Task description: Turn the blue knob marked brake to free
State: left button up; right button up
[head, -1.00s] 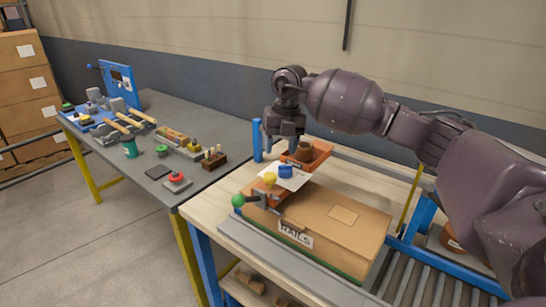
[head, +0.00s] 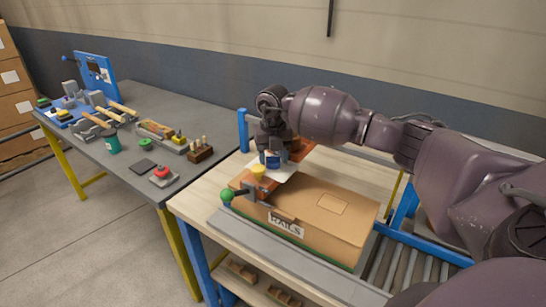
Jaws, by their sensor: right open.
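The gripper partly covers the knob, and the knob's marking is too small to read. My left gripper is out of view.
An orange tray (head: 299,150) lies behind the gripper. A grey table (head: 120,165) on the left holds tools and a red button (head: 161,171).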

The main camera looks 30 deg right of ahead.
jog(key=shift+f, duration=0.3)
jog(key=c, duration=0.6)
jog(key=shift+c, duration=0.2)
